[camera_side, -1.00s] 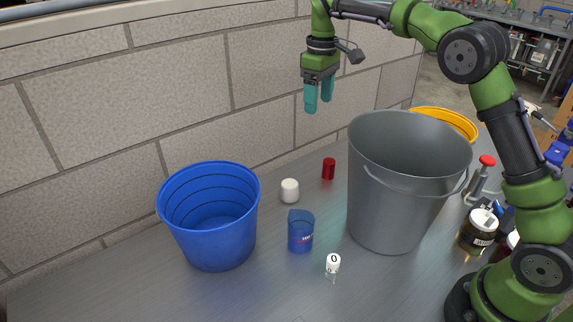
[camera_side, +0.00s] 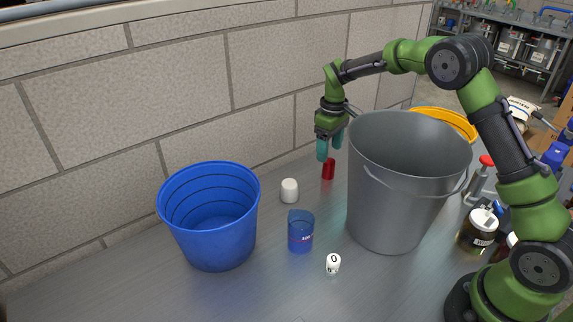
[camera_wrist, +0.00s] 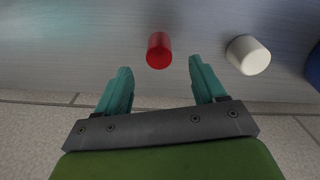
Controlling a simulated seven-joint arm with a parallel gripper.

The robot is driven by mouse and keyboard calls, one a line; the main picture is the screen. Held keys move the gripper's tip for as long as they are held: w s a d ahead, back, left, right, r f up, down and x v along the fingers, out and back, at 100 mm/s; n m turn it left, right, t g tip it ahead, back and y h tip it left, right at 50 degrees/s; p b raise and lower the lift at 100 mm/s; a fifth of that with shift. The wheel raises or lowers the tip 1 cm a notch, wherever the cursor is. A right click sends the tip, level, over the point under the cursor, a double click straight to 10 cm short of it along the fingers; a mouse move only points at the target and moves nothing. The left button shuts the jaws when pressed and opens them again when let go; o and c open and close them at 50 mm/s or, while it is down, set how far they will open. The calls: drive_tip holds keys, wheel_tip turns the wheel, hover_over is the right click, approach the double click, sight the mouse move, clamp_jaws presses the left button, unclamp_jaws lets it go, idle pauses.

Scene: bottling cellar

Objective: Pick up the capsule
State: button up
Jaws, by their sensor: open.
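The capsule is a small red cylinder (camera_side: 328,169) standing on the metal bench near the wall. It also shows in the wrist view (camera_wrist: 159,50), ahead of my fingertips and between their lines. My gripper (camera_side: 330,150) has teal fingers and is just above the capsule in the side view, pointing down. In the wrist view my gripper (camera_wrist: 158,70) is open, its fingers apart with nothing between them. Whether a fingertip touches the capsule cannot be told from the side view.
A tall grey bucket (camera_side: 390,205) stands close to the right of the capsule. A white cap (camera_side: 289,191), a blue beaker (camera_side: 301,232), a white numbered piece (camera_side: 333,263) and a blue bucket (camera_side: 215,240) stand to the left and front. The block wall (camera_side: 180,90) is close behind.

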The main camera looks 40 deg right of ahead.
sight(329, 161)
drive_tip(key=shift+f, duration=3.2)
drive_tip(key=shift+c, duration=0.3)
drive_tip(key=c, duration=0.6)
